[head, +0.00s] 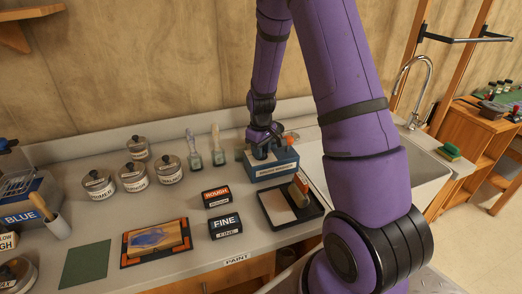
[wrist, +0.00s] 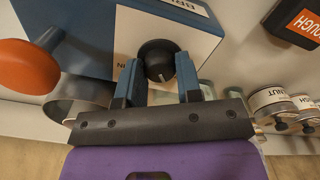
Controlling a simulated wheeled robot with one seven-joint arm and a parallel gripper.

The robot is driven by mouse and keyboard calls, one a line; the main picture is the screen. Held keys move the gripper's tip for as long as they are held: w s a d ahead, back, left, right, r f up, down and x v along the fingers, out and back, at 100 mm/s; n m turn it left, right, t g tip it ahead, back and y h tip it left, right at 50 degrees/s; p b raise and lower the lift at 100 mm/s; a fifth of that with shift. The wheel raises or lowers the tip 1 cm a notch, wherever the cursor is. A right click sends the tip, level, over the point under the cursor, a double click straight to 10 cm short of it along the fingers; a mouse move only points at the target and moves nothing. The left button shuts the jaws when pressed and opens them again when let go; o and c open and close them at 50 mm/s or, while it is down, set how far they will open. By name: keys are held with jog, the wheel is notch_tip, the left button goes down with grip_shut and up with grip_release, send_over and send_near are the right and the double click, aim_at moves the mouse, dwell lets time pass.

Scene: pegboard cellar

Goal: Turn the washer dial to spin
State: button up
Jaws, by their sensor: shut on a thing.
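The washer is a blue and white box (head: 272,167) with a front label, at the back of the counter beside the sink. The dial is a round black knob (wrist: 157,60) on that top, with a white pointer mark toward the picture's bottom. Dark letters ending in "N" show left of the dial, partly hidden by a finger. My gripper (wrist: 158,72) is shut on the dial, one blue finger on each side. In the head view my gripper (head: 263,152) hides the dial.
An orange knob (wrist: 28,66) sticks up from the washer, close to my gripper. Brushes (head: 217,145) and lidded jars (head: 169,167) stand to the left. A black tray (head: 312,213) lies in front, and the sink (head: 425,172) is to the right.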

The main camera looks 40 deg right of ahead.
jog(key=m, duration=0.4)
jog(key=shift+m, duration=0.3)
jog(key=m, duration=0.4)
jog(key=shift+m, duration=0.3)
jog(key=m, duration=0.4)
jog(key=shift+m, duration=0.3)
jog(key=m, duration=0.4)
jog(key=shift+m, duration=0.3)
jog(key=o, duration=0.9)
jog(key=shift+o, duration=0.2)
